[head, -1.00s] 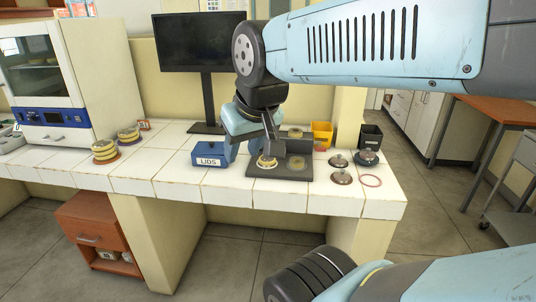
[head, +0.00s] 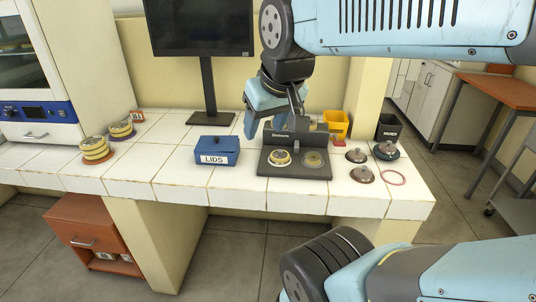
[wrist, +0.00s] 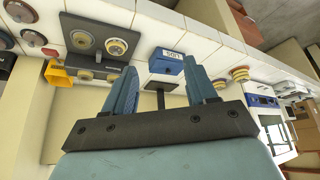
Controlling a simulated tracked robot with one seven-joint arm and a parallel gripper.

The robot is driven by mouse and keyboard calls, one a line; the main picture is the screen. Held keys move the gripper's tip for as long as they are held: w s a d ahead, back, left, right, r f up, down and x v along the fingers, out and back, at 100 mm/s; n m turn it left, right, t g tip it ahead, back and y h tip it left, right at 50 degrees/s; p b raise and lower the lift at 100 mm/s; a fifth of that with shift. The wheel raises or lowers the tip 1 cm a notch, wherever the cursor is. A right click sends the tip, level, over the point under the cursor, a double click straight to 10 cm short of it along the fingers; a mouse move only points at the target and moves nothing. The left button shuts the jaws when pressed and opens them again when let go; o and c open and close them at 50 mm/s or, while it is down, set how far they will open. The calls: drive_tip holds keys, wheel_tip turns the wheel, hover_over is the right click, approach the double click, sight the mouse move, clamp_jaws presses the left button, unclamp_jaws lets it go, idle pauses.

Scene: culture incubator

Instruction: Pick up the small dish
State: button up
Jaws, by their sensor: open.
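A small round dish with a pale yellow rim (head: 280,158) sits on the left spot of a black stand (head: 295,172). A second, darker dish (head: 313,159) is on the right spot. I cannot tell which is the small dish meant. My gripper (head: 272,122) is open and empty above and behind the stand, apart from both dishes. In the wrist view its spread fingers (wrist: 160,68) point toward the blue lids box, with the yellow-rimmed dish (wrist: 117,47) to the left of them.
A blue box marked LIDS (head: 217,150) stands left of the stand. Stacked dishes (head: 96,150) are further left. Several dark lids (head: 362,174) and a pink ring (head: 393,177) lie right, with yellow (head: 336,124) and black (head: 387,127) bins behind. The counter's front left is clear.

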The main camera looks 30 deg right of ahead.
drive_tip(key=o, duration=0.8)
drive_tip(key=w+d+f+n, duration=0.1)
drive_tip(key=w+d+n, duration=0.1)
drive_tip(key=w+n, duration=0.1)
drive_tip(key=w+d+f+n+g+h, duration=0.1)
drive_tip(key=w+d+n, duration=0.1)
drive_tip(key=w, duration=0.3)
drive_tip(key=w+d+f+n+g+h, duration=0.1)
drive_tip(key=w+d+f+n, duration=0.1)
drive_tip(key=w+n, duration=0.1)
drive_tip(key=shift+w+n, duration=0.4)
drive_tip(key=shift+w, duration=0.15)
drive_tip(key=n+g+h, duration=0.2)
drive_tip(key=n+g, duration=0.1)
drive_tip(key=n, duration=0.7)
approach(278, 154)
drive_tip(key=s+a+v, duration=0.1)
drive_tip(key=v, duration=0.5)
drive_tip(key=shift+n+h, duration=0.3)
drive_tip(key=shift+n, duration=0.2)
drive_tip(key=x, duration=1.5)
drive_tip(key=shift+w+d, duration=0.1)
drive_tip(key=shift+w, duration=0.25)
